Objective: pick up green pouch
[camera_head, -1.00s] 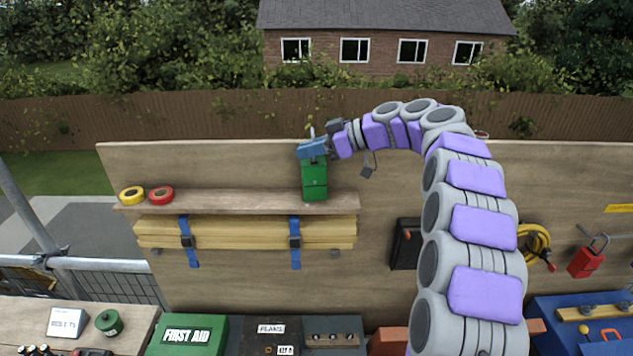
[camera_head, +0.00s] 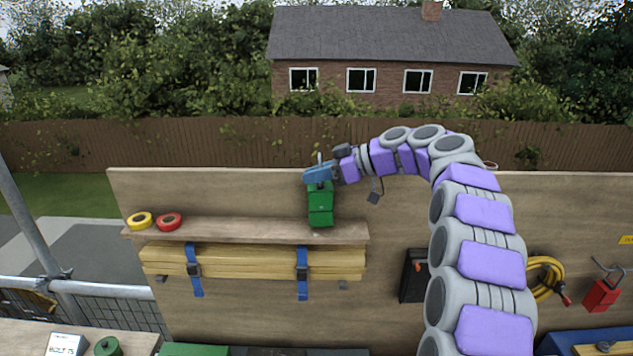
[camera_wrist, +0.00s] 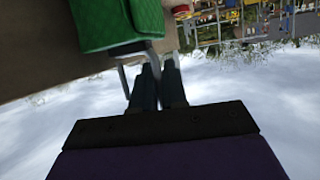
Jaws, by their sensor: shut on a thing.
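The green pouch (camera_head: 320,206) is upright at the right part of the wall shelf (camera_head: 255,231). I cannot tell whether its base touches the shelf. My gripper (camera_head: 319,174) is at the top of the pouch, reaching in from the right. In the wrist view the quilted green pouch (camera_wrist: 115,22) fills the upper left, with a pale metal loop below it. My dark fingers (camera_wrist: 159,75) are close together at that loop and shut on the pouch by it. The exact contact is partly hidden.
Yellow tape (camera_head: 139,221) and red tape (camera_head: 168,222) lie at the shelf's left end. Strapped timber (camera_head: 245,262) hangs below the shelf. A yellow hose (camera_head: 547,279) and red padlock-like item (camera_head: 601,295) hang at right. The shelf's middle is clear.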

